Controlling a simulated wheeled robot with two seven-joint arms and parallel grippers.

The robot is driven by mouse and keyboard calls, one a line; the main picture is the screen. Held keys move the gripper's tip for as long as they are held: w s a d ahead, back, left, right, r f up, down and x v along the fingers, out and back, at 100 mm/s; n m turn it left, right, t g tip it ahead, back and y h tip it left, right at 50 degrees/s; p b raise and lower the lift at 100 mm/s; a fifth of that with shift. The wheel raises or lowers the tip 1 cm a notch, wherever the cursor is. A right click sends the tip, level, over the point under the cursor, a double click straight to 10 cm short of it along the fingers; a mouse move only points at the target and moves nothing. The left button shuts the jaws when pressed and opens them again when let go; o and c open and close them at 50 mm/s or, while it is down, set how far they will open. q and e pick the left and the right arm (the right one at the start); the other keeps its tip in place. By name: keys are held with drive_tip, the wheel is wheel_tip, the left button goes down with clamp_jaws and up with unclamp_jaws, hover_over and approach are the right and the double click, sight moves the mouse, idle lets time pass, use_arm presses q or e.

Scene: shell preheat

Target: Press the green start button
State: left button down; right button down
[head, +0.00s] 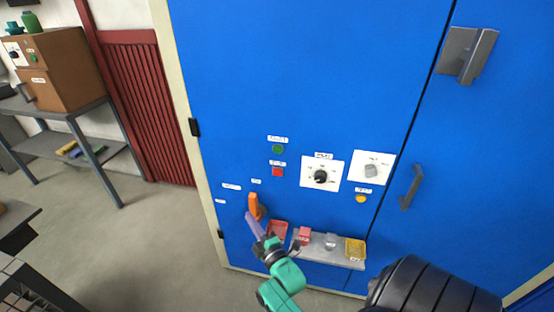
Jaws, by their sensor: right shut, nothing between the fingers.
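The green start button (278,149) is on the front of the blue cabinet (300,70), below a small white label. It is unobstructed. A red button (277,172) sits directly below it, under its own label. My right gripper (250,216) is shut and empty. Its purple fingers point up and to the left, below and left of the two buttons in the picture, and apart from the green button. My left gripper is not in view.
An orange handle-like thing (254,206) is close by the fingertips; I cannot tell if they touch. Right of the buttons are a black dial (321,176), a grey knob (371,170) and a yellow button (361,199). A grey shelf (318,251) holding small items juts out below.

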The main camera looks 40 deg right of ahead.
sight(278, 149)
drive_tip(key=s+d+r+n+t+h, duration=0.1)
drive_tip(key=d+r+t+h, duration=0.1)
drive_tip(key=r, duration=0.6)
drive_tip(key=s+d+r+n+t+h+b, duration=0.1)
drive_tip(key=d+r+t+h, duration=0.1)
drive_tip(key=r, duration=0.5)
drive_tip(key=shift+s+d+r+h, duration=0.4)
drive_tip(key=shift+d+h, duration=0.4)
drive_tip(key=shift+h, duration=0.1)
drive_tip(key=w+d+b, duration=0.4)
drive_tip(key=w+d, duration=0.1)
drive_tip(key=d, duration=0.2)
drive_tip(key=shift+d, duration=0.1)
drive_tip(key=shift+w+f, duration=0.1)
drive_tip(key=shift+w+d, duration=0.2)
drive_tip(key=shift+d, duration=0.15)
